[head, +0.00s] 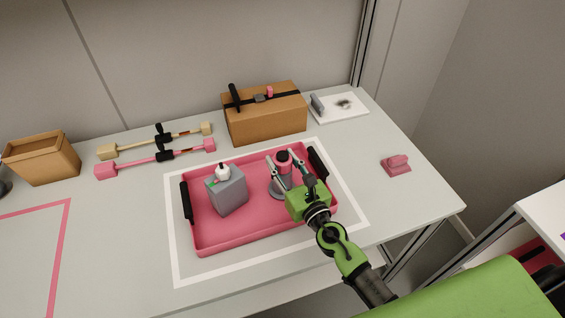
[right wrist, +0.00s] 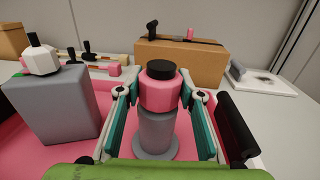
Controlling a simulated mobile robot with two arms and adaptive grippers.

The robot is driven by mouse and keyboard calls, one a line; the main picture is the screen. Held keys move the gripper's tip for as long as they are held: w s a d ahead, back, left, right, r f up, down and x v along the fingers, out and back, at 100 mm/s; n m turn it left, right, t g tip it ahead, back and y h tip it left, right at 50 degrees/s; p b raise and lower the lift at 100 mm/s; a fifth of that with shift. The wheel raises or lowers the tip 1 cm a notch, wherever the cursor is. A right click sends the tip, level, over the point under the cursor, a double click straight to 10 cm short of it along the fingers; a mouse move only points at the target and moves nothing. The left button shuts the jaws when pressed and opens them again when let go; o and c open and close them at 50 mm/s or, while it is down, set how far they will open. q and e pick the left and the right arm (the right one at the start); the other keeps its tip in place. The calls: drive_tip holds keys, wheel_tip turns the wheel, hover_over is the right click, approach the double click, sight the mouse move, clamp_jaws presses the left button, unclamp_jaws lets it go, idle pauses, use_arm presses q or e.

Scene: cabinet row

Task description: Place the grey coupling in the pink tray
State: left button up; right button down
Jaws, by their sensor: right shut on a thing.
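The pink tray (head: 240,240), with black handles at its two ends, lies inside a white outline on the table. The grey coupling (head: 280,188) is a grey cylinder with a wide round foot, a pink collar and a black top; it also shows in the right wrist view (right wrist: 157,130). It is upright inside the tray's outline, at the right; I cannot tell whether its foot touches the floor. My right gripper (head: 284,163) is shut on it, with a finger on each side. My left gripper is not in view.
A grey canister (head: 227,190) with a white cap stands in the tray, left of the coupling. A strapped brown box (head: 265,120) stands behind the tray. Pink and beige bars (head: 155,158) lie at the back left. A pink block (head: 396,165) lies right, with clear table around it.

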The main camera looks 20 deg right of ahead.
drive_tip(key=shift+f, duration=0.2)
drive_tip(key=c, duration=1.4)
unclamp_jaws()
drive_tip(key=shift+r, duration=0.1)
drive_tip(key=shift+r, duration=0.2)
drive_tip(key=s+b, duration=0.1)
drive_tip(key=s, duration=0.3)
drive_tip(key=s+d+b, duration=0.1)
drive_tip(key=s, duration=0.3)
drive_tip(key=s+d+b, duration=0.1)
drive_tip(key=s, duration=0.3)
drive_tip(key=shift+f, duration=0.1)
drive_tip(key=shift+f, duration=0.1)
